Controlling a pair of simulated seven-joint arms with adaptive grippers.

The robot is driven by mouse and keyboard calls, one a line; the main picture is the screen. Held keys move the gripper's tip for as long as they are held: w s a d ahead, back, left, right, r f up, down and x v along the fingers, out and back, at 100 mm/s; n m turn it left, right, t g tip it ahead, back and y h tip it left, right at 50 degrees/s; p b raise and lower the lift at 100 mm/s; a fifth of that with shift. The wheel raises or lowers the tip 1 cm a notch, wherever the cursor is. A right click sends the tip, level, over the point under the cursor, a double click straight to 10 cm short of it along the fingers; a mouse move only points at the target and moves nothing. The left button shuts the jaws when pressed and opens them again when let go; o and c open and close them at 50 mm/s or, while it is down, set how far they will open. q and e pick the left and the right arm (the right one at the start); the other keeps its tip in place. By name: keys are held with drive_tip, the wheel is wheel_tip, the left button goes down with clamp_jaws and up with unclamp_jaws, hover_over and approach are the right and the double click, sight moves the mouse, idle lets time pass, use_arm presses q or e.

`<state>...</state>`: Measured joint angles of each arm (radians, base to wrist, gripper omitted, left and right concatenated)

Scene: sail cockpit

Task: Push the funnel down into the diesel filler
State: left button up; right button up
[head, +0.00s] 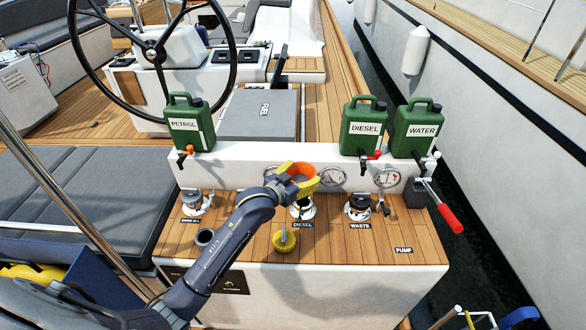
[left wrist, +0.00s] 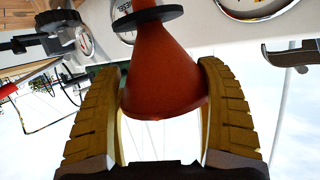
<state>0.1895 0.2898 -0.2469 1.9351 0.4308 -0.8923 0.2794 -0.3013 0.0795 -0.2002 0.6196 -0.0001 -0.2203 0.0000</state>
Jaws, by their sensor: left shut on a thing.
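My left gripper (head: 299,181) is shut on the orange-red funnel (head: 302,171), just above the diesel filler (head: 302,207). In the left wrist view the yellow fingers (left wrist: 160,112) grip the wide cone of the funnel (left wrist: 162,65) from both sides. A black collar (left wrist: 146,20) sits around its narrow part. The spout end is hidden, so I cannot tell whether it is inside the filler. A DIESEL label (head: 303,225) lies in front of the filler. My right gripper is not in view.
A yellow cap (head: 285,240) lies in front of the diesel filler. The waste filler (head: 358,207) stands to its right and another filler (head: 196,204) to its left. Gauges (head: 332,177) and green cans (head: 363,127) are behind. A red-handled lever (head: 449,216) stands at the right.

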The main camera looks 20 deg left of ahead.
use_arm(q)
drive_tip(key=shift+w+d, duration=0.2)
drive_tip(key=shift+d, duration=0.2)
drive_tip(key=shift+w+d+r, duration=0.1)
drive_tip(key=shift+d+r, duration=0.05)
drive_tip(key=shift+d, duration=0.05)
drive_tip(key=shift+m, duration=0.3)
drive_tip(key=shift+f, duration=2.75)
drive_tip(key=shift+w+a, duration=0.25)
drive_tip(key=shift+a, duration=0.6)
drive_tip(key=shift+c, duration=0.8)
drive_tip(key=shift+f, duration=0.75)
drive_tip(key=shift+r, duration=0.25)
drive_tip(key=shift+r, duration=0.35)
drive_tip(key=shift+r, duration=0.2)
